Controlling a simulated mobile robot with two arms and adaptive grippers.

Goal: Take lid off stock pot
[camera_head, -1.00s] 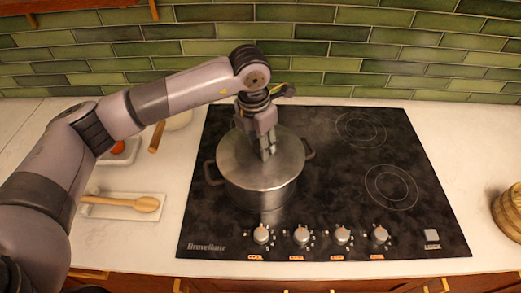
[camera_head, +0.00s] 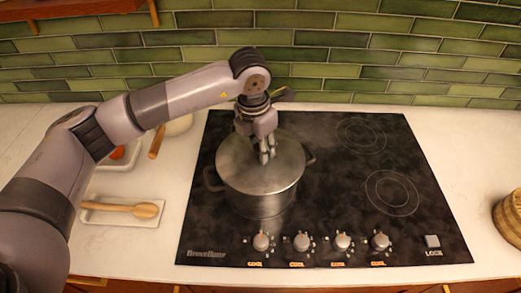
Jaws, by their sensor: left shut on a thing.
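The steel stock pot (camera_head: 262,203) stands on the left side of the black cooktop, with a handle on either side. Its flat steel lid (camera_head: 245,172) covers the top and looks level; I cannot tell whether it is lifted off the rim. My left gripper (camera_head: 266,156) points down from above and is shut at the lid's middle, on what seems to be its knob, which the fingers hide. My right gripper is not in view.
The cooktop (camera_head: 330,205) has free burners on the right and several knobs along its front. A spoon rest (camera_head: 100,216) with a wooden spoon (camera_head: 133,209) lies left. A tray (camera_head: 124,160) and bowl (camera_head: 181,124) sit behind. A basket (camera_head: 510,218) is at the right edge.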

